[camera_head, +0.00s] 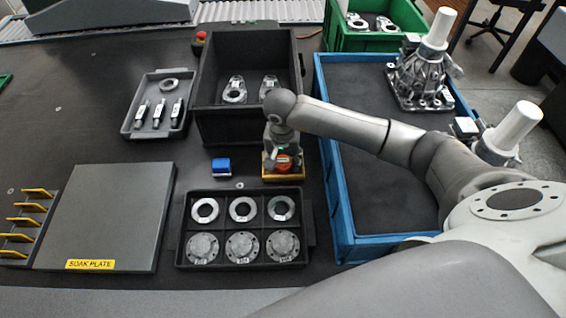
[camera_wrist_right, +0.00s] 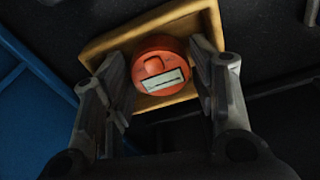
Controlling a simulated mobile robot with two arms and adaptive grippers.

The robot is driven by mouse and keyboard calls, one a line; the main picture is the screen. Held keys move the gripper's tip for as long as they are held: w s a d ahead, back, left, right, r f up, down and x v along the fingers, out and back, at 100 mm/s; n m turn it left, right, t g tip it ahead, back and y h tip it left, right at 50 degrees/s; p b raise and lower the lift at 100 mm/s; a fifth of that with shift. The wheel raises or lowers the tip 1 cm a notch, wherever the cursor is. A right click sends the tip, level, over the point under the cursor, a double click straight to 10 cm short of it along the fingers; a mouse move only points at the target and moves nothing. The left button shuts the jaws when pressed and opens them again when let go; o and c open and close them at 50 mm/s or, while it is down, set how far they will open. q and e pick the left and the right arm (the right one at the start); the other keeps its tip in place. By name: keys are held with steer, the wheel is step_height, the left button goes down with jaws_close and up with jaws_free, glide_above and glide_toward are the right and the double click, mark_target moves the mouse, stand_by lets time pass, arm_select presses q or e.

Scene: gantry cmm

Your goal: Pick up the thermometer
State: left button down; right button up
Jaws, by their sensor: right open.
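The thermometer appears to be the orange round device (camera_head: 284,163) with a pale label or display strip. It sits in a small yellow wooden holder (camera_head: 270,175) on the dark table. My right gripper (camera_head: 282,150) is directly above it and partly hides it. In the right wrist view, the orange device (camera_wrist_right: 163,61) lies between the two open fingers of the gripper (camera_wrist_right: 160,78), inside the holder (camera_wrist_right: 202,20). Whether the fingers touch it cannot be told. My left gripper is not in view.
A black tray (camera_head: 181,232) of rings and flanges lies in front, and a small blue block (camera_head: 221,167) lies left of the holder. A deep black bin (camera_head: 215,128) stands behind, a blue crate (camera_head: 340,215) to the right. A soak plate (camera_head: 105,215) lies far left.

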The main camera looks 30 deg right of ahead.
steer(key=shift+f, duration=0.1)
steer(key=shift+c, duration=0.3)
steer(key=c, duration=0.6)
steer(key=shift+w, duration=0.1)
